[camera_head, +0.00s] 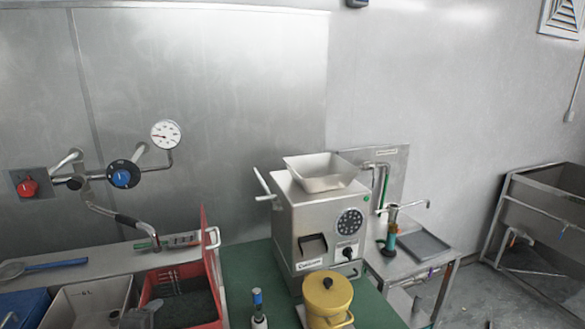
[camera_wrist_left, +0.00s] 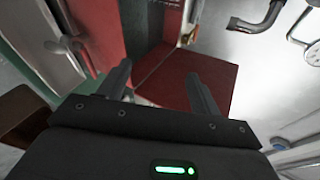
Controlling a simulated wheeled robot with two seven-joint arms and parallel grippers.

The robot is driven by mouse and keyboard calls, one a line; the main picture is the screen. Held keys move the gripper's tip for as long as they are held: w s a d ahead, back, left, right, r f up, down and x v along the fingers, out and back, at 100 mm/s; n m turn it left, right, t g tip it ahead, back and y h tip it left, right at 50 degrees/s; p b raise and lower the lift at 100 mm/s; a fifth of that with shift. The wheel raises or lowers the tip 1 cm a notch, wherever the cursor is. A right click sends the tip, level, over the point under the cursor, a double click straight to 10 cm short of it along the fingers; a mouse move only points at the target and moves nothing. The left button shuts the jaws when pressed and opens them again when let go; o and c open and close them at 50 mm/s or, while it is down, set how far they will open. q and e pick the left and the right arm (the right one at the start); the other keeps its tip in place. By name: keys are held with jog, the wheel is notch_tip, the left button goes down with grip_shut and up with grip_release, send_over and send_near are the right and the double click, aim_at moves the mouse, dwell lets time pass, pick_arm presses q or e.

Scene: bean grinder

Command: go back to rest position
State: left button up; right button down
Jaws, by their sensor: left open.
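My left gripper (camera_wrist_left: 160,88) shows in the left wrist view with its two dark fingers apart and nothing between them. Beyond the fingers is a red panel (camera_wrist_left: 185,80), which seems to belong to the red bin. In the head view a dark shape at the bottom left, over the red bin (camera_head: 203,285), may be part of my left gripper, but it is too small to tell. My right gripper is in neither view.
A steel grinder (camera_head: 290,225) with a hopper stands on the green counter (camera_head: 245,262). A yellow pot (camera_head: 327,297) is in front of it. Grey (camera_head: 95,300) and blue (camera_head: 25,308) bins stand at left, below wall pipes and valves (camera_head: 122,178). A sink (camera_head: 545,215) is at far right.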

pick_arm(q)
jog(key=s+d+f+n+g, duration=0.25)
jog(key=s+f+n, duration=0.3)
jog(key=s, duration=0.35)
jog(key=s+d+f+n+g+h, duration=0.1)
jog(key=s+f+n+g, duration=0.2)
jog(key=s+f+n, duration=0.35)
jog(key=s+d+f+n+g, duration=0.25)
jog(key=s+f, duration=0.45)
jog(key=s, duration=0.5)
notch_tip(320, 180, down, 31)
jog(key=s+g+b, duration=0.1)
jog(key=g+b, duration=0.1)
jog(key=b, duration=0.4)
jog(key=s+a+f+g+b, duration=0.1)
jog(key=s+a+f+b, duration=0.2)
jog(key=s+f, duration=1.3)
notch_tip(320, 180, down, 4)
jog(key=shift+s+f+b, duration=0.2)
jog(key=shift+s+b, duration=0.1)
jog(key=shift+b, duration=0.2)
jog(key=shift+n, duration=0.25)
jog(key=shift+c, duration=0.3)
